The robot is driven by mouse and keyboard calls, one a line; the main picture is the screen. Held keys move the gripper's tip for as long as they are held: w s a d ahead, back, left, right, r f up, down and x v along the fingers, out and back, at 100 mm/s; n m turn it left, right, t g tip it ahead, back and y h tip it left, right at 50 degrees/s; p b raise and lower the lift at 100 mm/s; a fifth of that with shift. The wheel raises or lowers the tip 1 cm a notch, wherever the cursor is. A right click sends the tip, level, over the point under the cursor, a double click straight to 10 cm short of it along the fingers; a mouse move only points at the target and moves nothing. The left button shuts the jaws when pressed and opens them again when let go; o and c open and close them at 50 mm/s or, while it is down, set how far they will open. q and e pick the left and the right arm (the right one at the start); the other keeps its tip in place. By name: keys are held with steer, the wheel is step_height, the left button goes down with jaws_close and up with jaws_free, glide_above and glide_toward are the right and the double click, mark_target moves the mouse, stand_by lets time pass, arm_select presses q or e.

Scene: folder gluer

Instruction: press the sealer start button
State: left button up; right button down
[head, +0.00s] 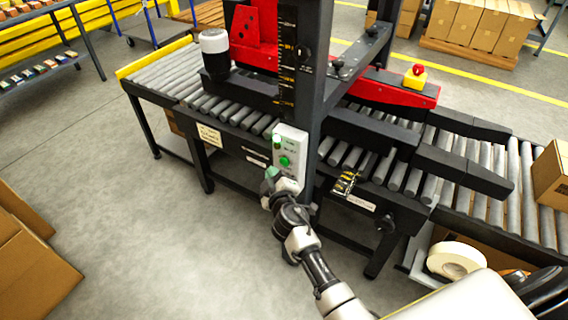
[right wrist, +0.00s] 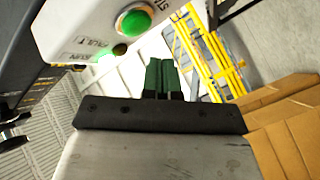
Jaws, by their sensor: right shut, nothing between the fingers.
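The sealer's light grey control box (head: 291,148) is mounted on the front of the machine's dark post. Its round green button (head: 285,161) faces out, below a green lamp (head: 277,140). My right gripper (head: 271,174) is beside the box's lower left, with its green fingers shut and empty. In the right wrist view the shut fingers (right wrist: 162,76) point past the box, and the green button (right wrist: 133,20) sits above and left of the fingertips. A gap shows between them in that view. My left gripper is not in view.
A red emergency button on a yellow base (head: 415,76) sits on the sealer's right side. A roller conveyor (head: 480,170) runs through the machine. A carton (head: 553,175) stands at the right and a tape roll (head: 456,260) below. Open floor (head: 130,220) lies left.

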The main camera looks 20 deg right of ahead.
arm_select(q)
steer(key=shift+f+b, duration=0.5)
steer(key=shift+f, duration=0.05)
arm_select(e)
steer(key=s+a, duration=0.3)
steer(key=shift+a, duration=0.3)
steer(key=shift+w, duration=0.1)
